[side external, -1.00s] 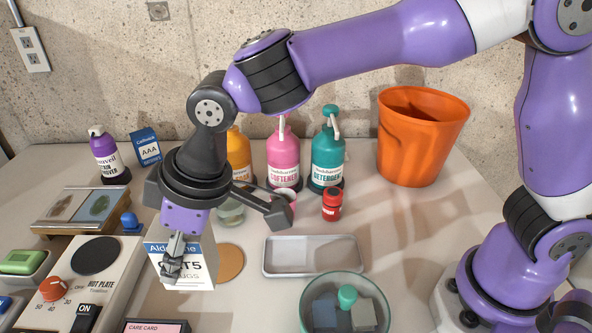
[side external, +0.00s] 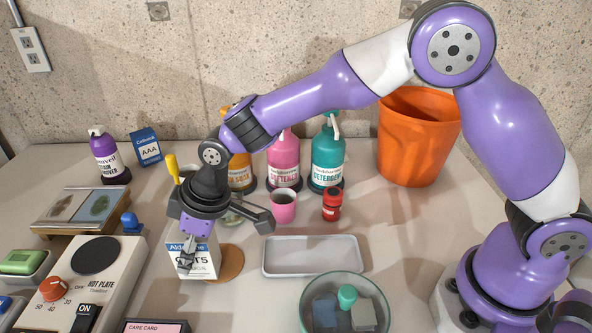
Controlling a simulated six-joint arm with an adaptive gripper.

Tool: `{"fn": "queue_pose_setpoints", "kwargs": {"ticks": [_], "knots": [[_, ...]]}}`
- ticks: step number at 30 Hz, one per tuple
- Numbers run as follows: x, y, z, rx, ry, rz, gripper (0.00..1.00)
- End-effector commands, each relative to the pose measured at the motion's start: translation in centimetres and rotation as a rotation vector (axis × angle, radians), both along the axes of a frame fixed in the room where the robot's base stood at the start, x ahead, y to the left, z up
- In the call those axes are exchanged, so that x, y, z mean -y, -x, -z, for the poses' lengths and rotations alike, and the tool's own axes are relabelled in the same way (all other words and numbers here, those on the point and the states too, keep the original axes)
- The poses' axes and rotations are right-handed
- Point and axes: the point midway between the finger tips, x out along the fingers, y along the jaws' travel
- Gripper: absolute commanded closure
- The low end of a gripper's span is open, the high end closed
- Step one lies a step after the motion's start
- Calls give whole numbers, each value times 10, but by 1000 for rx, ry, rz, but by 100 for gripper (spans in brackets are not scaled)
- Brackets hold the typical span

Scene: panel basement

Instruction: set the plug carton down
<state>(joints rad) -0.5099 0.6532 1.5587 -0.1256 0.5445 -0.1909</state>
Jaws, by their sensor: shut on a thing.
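The plug carton (side external: 207,263) is a white box with a blue band and dark lettering, left of centre in the side view. My gripper (side external: 188,258) points down over it and is shut on it. One finger lies across its printed front; the other finger is hidden. The carton looks upright and partly covers a round cork disc (side external: 232,262). I cannot tell whether its base touches the table.
The hot plate (side external: 97,270) stands close on the left. A yellow-handled tool (side external: 172,168) and pink cup (side external: 284,208) are behind my gripper. A grey tray (side external: 312,256) and glass bowl (side external: 345,310) are to the right. Bottles stand at the back.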

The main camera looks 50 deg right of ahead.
Motion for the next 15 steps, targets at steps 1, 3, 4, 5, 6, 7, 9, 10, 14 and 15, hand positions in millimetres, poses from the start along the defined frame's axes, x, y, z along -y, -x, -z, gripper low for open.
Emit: {"fn": "queue_pose_setpoints", "kwargs": {"ticks": [1, 3, 4, 5, 6, 7, 9, 10, 14, 15], "knots": [[0, 0, 1, 0, 0, 0, 92], [0, 0, 3, 0, 0, 0, 92], [0, 0, 4, 0, 0, 0, 92], [0, 0, 5, 0, 0, 0, 92], [0, 0, 6, 1, -1, 0, 92], [0, 0, 7, 0, 0, 0, 92], [0, 0, 9, 0, 0, 0, 92], [0, 0, 10, 0, 0, 0, 92], [0, 0, 10, 0, 0, 0, 17], [0, 0, 10, 0, 0, 0, 17]]}}
